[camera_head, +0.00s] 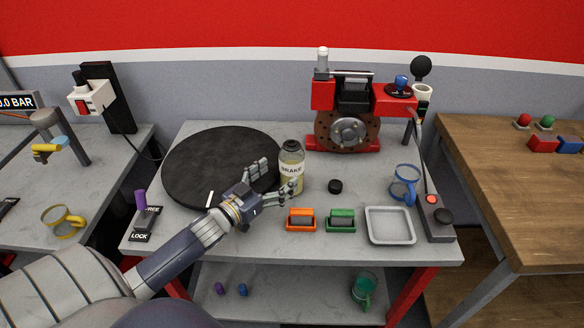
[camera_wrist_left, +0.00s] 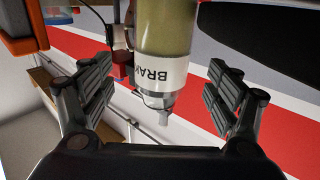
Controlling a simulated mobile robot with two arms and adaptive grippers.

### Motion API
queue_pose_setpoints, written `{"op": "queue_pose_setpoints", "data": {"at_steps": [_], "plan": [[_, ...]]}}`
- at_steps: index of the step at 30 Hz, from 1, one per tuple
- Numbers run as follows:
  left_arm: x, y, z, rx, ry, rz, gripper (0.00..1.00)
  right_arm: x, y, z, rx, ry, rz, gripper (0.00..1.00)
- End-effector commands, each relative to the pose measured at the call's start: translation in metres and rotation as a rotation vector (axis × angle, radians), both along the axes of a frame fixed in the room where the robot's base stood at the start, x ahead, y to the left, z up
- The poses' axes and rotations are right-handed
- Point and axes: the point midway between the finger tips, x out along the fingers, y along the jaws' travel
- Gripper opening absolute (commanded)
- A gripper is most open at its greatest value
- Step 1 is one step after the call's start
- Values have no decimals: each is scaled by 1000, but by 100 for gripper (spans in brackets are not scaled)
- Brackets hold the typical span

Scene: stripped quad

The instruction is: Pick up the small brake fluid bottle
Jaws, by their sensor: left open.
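The small brake fluid bottle (camera_head: 291,158) stands upright on the grey workbench, with a dark cap, pale yellow fluid and a white label reading BRAKE. My left gripper (camera_head: 276,178) is open at the bottle's left and near side. In the left wrist view the bottle (camera_wrist_left: 165,45) lies between the two open fingers of my left gripper (camera_wrist_left: 162,90), with visible gaps on both sides. The bottle's lower part is partly hidden by a finger in the head view. My right gripper is not in view.
A black round turntable (camera_head: 215,155) lies left of the bottle. A black cap (camera_head: 335,186), orange block (camera_head: 301,219), green block (camera_head: 340,220), grey tray (camera_head: 390,225) and blue mug (camera_head: 405,184) are to the right. A red machine (camera_head: 350,110) stands behind.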

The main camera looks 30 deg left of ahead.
Motion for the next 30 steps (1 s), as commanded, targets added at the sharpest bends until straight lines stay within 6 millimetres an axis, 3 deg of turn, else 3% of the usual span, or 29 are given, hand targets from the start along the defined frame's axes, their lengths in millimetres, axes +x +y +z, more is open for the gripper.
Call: {"op": "queue_pose_setpoints", "data": {"at_steps": [8,18,29,30], "plan": [[17,-2,1,0,0,1,82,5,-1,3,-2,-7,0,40],[57,-6,-2,0,-2,1,82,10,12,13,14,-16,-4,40],[63,-7,-4,0,1,0,82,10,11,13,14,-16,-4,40],[63,-7,-4,0,1,0,73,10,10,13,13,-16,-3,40]]}}
